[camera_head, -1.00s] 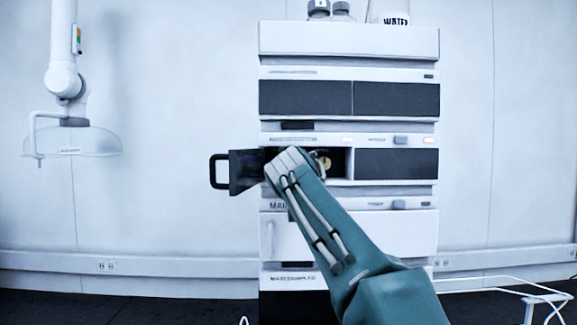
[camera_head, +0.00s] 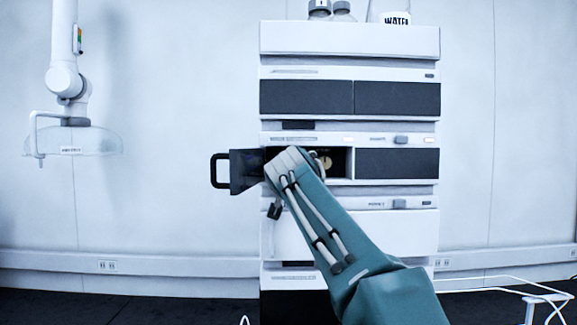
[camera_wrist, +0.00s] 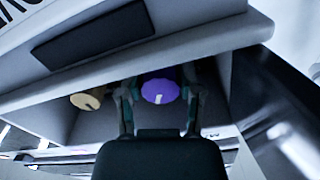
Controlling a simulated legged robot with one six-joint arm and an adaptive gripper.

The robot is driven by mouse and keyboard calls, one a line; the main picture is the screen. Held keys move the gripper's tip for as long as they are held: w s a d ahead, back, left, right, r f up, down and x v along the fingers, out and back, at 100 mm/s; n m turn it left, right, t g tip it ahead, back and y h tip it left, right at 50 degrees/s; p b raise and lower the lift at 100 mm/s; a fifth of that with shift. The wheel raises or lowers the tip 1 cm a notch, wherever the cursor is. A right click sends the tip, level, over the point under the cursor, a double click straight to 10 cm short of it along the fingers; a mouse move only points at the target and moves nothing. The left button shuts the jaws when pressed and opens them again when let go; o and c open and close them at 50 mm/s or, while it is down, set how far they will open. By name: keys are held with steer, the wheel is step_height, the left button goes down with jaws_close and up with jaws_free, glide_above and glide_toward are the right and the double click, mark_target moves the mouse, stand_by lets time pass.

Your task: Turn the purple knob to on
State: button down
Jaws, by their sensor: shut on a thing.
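The purple knob (camera_wrist: 161,90) sits inside the open compartment, in the wrist view between my two fingers. A white mark on its face points down in that view. My gripper (camera_wrist: 158,98) is shut on the knob, one finger at each side. In the head view my arm hides the knob and most of the gripper; the open compartment (camera_head: 337,165) shows just right of my wrist.
A tan knob (camera_wrist: 85,100) is left of the purple one in the wrist view; it also shows in the head view (camera_head: 325,163). The dark door (camera_head: 245,170) stands open at the left. A closed dark panel (camera_head: 397,163) is at the right.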

steer(key=shift+w+f, duration=0.2)
steer(key=shift+f, duration=0.2)
steer(key=c, duration=0.5)
jaws_free()
steer(key=shift+a, duration=0.1)
steer(key=shift+c, duration=0.2)
steer(key=shift+r, duration=0.1)
steer(key=shift+r, duration=0.1)
steer(key=shift+s+r, duration=0.15)
steer(key=shift+s, duration=0.35)
steer(key=s, duration=1.1)
steer(key=shift+f, duration=0.2)
